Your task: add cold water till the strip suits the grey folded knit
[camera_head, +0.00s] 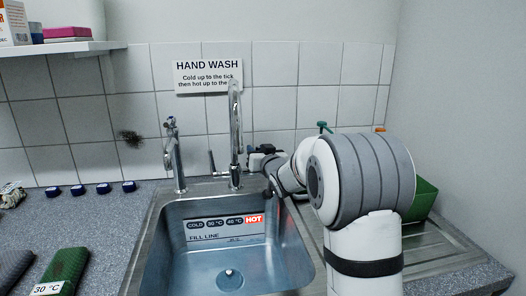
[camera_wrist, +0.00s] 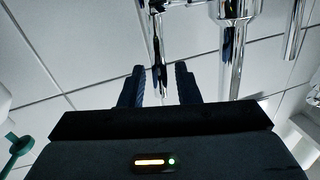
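The temperature strip (camera_head: 225,223) on the sink's back wall reads COLD, 30 °C, 40 °C and HOT; HOT is red, the others dark. The grey folded knit (camera_head: 14,268) lies at the left edge, cut off; no label shows. The sink (camera_head: 180,250) has its drain visible; I cannot tell its water level against the fill line. A mixer tap (camera_head: 236,130) with a side lever (camera_head: 212,163) stands behind it. My gripper (camera_head: 262,155) is right of this tap. In the wrist view my gripper (camera_wrist: 162,90) is open, with a thin chrome rod (camera_wrist: 158,40) between or beyond its fingers; contact is unclear.
A second tap (camera_head: 173,158) stands to the left. A green folded knit (camera_head: 68,266) with a 30 °C label lies beside the grey one. Several blue caps (camera_head: 78,190) line the counter. A green tub (camera_head: 424,198) is behind my arm on the drainer. A sign (camera_head: 205,76) hangs above.

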